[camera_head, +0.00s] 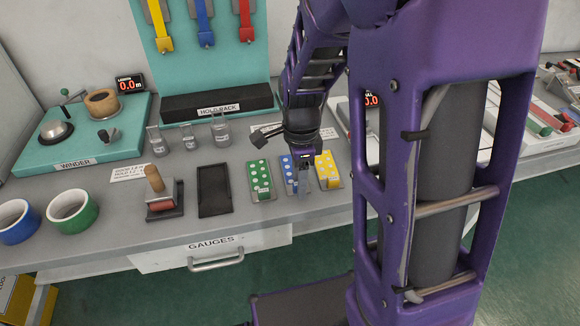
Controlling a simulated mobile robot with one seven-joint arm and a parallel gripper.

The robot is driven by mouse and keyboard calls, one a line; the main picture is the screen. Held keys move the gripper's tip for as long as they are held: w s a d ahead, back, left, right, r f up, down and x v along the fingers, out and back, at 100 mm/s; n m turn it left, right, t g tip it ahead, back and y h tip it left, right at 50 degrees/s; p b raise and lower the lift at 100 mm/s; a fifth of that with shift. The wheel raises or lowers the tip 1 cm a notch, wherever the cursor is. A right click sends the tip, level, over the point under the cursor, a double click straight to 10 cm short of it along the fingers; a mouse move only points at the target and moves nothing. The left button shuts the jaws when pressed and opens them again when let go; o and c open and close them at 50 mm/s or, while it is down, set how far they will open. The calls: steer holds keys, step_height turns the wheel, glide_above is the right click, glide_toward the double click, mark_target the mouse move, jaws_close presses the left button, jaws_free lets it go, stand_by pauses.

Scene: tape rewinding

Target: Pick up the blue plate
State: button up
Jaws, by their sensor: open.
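The blue plate (286,164) is a small blue rectangle with pale dots, lying on the grey bench between a green dotted plate (258,181) and a yellow dotted plate (327,166). My gripper (303,184) points down in front of the blue plate and hides its right part. The gripper is open. Whether the fingers are around the plate or above it, I cannot tell.
A black tray (214,190) and a wooden-handled stamp (155,190) lie to the left. Glass beakers (221,130) stand behind. The bench's front edge, above the gauges drawer (215,251), is close. My purple arm hides the bench to the right.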

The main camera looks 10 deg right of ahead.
steer(key=shift+f, duration=0.25)
jaws_close()
stand_by(1.3)
